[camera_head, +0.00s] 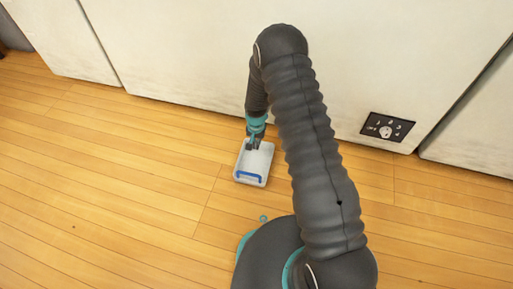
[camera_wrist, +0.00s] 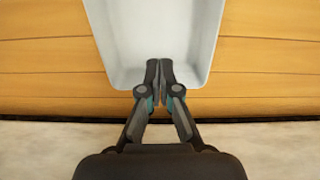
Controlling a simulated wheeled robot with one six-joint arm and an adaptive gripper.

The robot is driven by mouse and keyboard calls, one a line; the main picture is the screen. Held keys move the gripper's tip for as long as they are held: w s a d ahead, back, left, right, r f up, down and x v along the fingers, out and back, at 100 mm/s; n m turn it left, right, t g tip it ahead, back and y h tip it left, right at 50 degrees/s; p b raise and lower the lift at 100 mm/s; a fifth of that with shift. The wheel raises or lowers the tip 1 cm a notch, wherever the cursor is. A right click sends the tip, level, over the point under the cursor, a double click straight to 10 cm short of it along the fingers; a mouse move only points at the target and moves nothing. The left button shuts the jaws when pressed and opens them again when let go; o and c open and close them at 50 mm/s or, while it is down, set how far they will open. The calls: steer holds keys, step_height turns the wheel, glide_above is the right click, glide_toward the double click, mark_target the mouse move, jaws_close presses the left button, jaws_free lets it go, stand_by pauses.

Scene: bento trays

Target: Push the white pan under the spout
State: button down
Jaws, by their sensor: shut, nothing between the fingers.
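The white pan (camera_head: 257,165) lies on the wooden floor in the head view, with a blue handle at its near end. In the wrist view the pan (camera_wrist: 150,40) fills the upper middle, and its rounded end edge is near my fingertips. My gripper (camera_head: 254,143) points down at the pan's far end. In the wrist view my gripper (camera_wrist: 160,66) is shut and empty, with its fingertips overlapping the pan's end. I cannot tell whether they touch it. No spout is clearly visible.
A pale wall of panels (camera_head: 180,50) runs behind the pan, close to my gripper. A dark plate with dials (camera_head: 387,130) is set low in the wall to the right. Wooden floor (camera_head: 110,190) is clear to the left. My arm hides part of the floor right of the pan.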

steer(key=shift+r, duration=2.15)
steer(key=c, duration=1.9)
jaws_free()
steer(key=o, duration=0.5)
steer(key=shift+r, duration=0.15)
steer(key=shift+c, duration=0.2)
steer(key=shift+o, duration=0.7)
step_height(320, 180, up, 16)
steer(key=d+t+p, duration=0.1)
steer(key=d+p, duration=0.1)
steer(key=shift+n, duration=0.3)
steer(key=s+d+r+n+t+p, duration=0.1)
steer(key=s+d+r, duration=0.15)
steer(key=r, duration=0.65)
steer(key=s+d+r+t+p, duration=0.1)
steer(key=s+r, duration=0.3)
steer(key=r, duration=0.6)
steer(key=s+d+r+n+t+p, duration=0.1)
steer(key=s+d+r+p, duration=0.1)
steer(key=s+r, duration=0.6)
steer(key=s+d+r+n+t+p, duration=0.1)
steer(key=s+d+r+p, duration=0.1)
steer(key=s+r, duration=0.7)
steer(key=s+d, duration=0.1)
steer(key=s, duration=0.6)
steer(key=shift+s+d+r+t, duration=0.2)
steer(key=shift+s+r+t, duration=0.1)
steer(key=shift+s, duration=0.05)
